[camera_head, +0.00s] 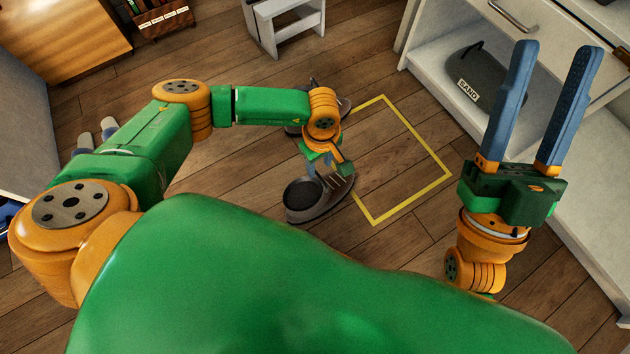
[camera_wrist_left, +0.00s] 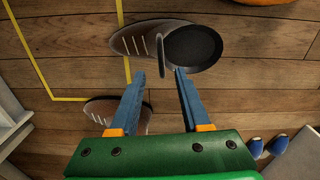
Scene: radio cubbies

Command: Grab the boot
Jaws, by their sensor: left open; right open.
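A dark grey boot with pale laces and a round black opening (camera_head: 322,208) stands on the wooden floor, toe to the right in the head view. In the left wrist view the boot (camera_wrist_left: 140,38) lies just beyond my open left gripper (camera_wrist_left: 160,73), whose fingertips point at its opening and rear loop. In the head view my left gripper (camera_head: 330,163) hangs over the boot and hides part of it. A second boot (camera_wrist_left: 100,108) is partly hidden behind my left finger; it also shows behind my wrist. My right gripper (camera_head: 555,95) is open, empty and raised at the right.
A yellow taped rectangle (camera_head: 432,155) marks the floor right of the boots. A white shelf unit (camera_head: 430,60) with a grey sandbag (camera_head: 485,85) stands at the right. A white stool (camera_head: 285,25) stands at the back.

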